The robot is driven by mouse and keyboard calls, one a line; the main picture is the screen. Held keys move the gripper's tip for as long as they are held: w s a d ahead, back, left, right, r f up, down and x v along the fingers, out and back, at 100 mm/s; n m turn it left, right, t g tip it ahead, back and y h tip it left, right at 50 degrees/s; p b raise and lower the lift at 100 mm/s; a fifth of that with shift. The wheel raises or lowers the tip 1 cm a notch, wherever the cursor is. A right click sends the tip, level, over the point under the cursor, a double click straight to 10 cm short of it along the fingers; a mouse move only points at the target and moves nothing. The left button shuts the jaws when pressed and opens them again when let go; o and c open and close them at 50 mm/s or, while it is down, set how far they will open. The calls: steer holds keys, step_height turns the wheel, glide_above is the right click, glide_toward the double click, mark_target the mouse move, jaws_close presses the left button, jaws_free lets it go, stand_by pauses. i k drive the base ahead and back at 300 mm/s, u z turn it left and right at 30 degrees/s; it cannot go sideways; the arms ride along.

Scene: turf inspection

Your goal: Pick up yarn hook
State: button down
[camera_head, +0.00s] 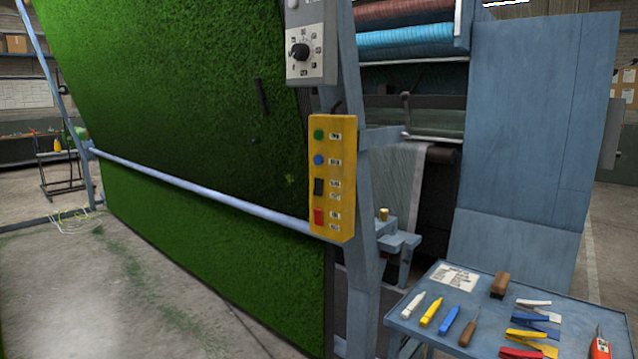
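A slim tool with a brown wooden handle and a thin dark shaft (467,334) lies on the blue tray table (405,325) at the lower right. It looks like the yarn hook, but its tip is too small to make out. It lies just right of a blue marker-like tool (448,320). My gripper is not in view.
The tray also holds yellow (430,313) and white (412,307) markers, a brown block (500,286), several clip-like tools and a red device (602,346). A blue post with a yellow control box (333,178) stands left of the tray.

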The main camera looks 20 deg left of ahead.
mark_target(468, 332)
steer(key=u, duration=1.7)
steer(key=i, duration=1.85)
steer(key=z, duration=1.85)
